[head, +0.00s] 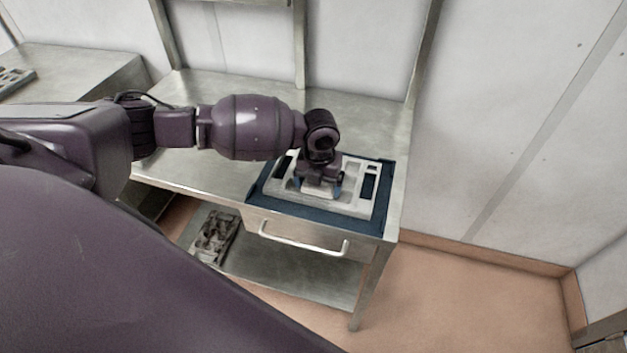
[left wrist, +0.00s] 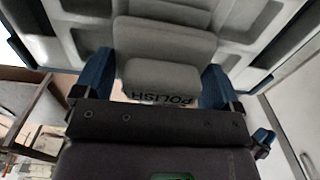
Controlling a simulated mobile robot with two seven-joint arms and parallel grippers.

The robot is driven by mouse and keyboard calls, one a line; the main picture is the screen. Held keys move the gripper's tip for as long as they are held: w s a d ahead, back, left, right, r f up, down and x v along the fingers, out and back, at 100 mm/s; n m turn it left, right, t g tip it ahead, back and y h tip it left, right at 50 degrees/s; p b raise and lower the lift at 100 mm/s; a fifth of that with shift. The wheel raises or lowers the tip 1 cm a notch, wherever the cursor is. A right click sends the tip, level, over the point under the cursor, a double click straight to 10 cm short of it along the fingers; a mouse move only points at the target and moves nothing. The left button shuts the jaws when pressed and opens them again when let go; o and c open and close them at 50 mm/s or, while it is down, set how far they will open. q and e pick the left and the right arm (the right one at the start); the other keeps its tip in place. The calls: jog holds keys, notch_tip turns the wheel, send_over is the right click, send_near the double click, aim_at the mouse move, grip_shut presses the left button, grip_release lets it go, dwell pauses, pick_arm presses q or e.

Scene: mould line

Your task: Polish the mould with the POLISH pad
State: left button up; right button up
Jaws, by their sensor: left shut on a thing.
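The mould (head: 358,206) is a pale grey block with dark recesses, lying on a blue mat (head: 376,226) on the steel table; it also fills the top of the left wrist view (left wrist: 85,42). My left gripper (head: 318,190) is over the middle of the mould, pointing down. Its blue fingers are shut on the POLISH pad (left wrist: 160,80), a light grey pad with its label partly showing in the left wrist view. The pad is low at the mould's face; I cannot tell for certain whether they touch. My right gripper is not in view.
The steel table (head: 225,165) has free room left of the mat and behind it. A drawer with a bar handle (head: 300,245) is below the front edge. A grey part tray (head: 214,236) lies on the lower shelf. A wall stands close at the right.

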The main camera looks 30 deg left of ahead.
aim_at(331, 188)
pick_arm(q)
jog(key=shift+d, duration=0.15)
jog(key=shift+w+d+f, duration=0.1)
jog(key=shift+w+d, duration=0.05)
jog(key=shift+d, duration=0.6)
jog(key=shift+w+d, duration=0.1)
jog(key=shift+d, duration=0.6)
jog(key=shift+w+d, duration=0.2)
jog(key=shift+d, duration=0.5)
jog(key=shift+w+d, duration=0.2)
jog(key=shift+d, duration=0.45)
jog(key=shift+w, duration=0.15)
